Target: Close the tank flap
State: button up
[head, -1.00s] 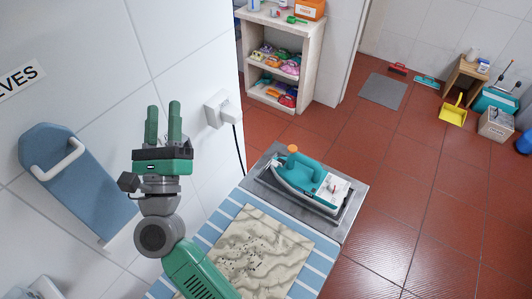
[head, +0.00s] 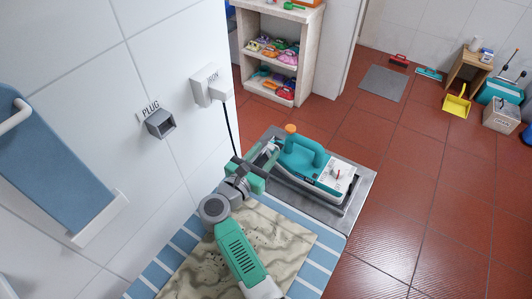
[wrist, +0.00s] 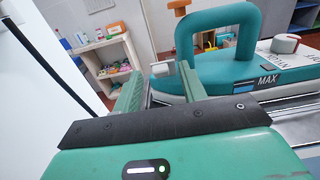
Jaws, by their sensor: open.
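The teal iron (head: 302,153) rests on a grey metal plate (head: 362,200) at the end of the board, with an orange knob at its near-wall end and a pale panel with a red part at the other. In the wrist view the iron's arched handle (wrist: 222,17) and MAX-marked body stand ahead and to the right. A small whitish piece (wrist: 162,68) shows between my fingertips; I cannot tell if it is the tank flap. My gripper (head: 267,156) is open beside the iron's left end, and its fingers also show in the wrist view (wrist: 160,76). Contact is unclear.
The iron's cord (head: 229,125) hangs from the wall box marked IRON (head: 210,87), close to my gripper. A grey PLUG socket (head: 160,124) is on the wall. A patterned cloth (head: 285,238) covers the striped board.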

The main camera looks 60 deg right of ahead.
aim_at(270, 147)
jog(key=shift+s+d, duration=0.1)
jog(key=shift+d, duration=0.45)
grip_shut()
jog(key=r+y+p, duration=0.1)
jog(key=y+p, duration=0.1)
jog(key=p, duration=0.3)
jog(key=d+r+y+p, duration=0.1)
jog(key=y+p, duration=0.1)
jog(key=p, duration=0.3)
jog(key=d+r+y+p, duration=0.1)
jog(key=y+p, duration=0.2)
jog(key=p, duration=0.2)
jog(key=shift+s+d+t, duration=0.1)
jog(key=shift+t, duration=0.3)
jog(key=y+p, duration=0.1)
jog(key=d+y+p, duration=0.1)
jog(key=p, duration=0.1)
jog(key=shift+f, duration=0.3)
jog(key=shift+s, duration=0.1)
jog(key=shift+f, duration=0.1)
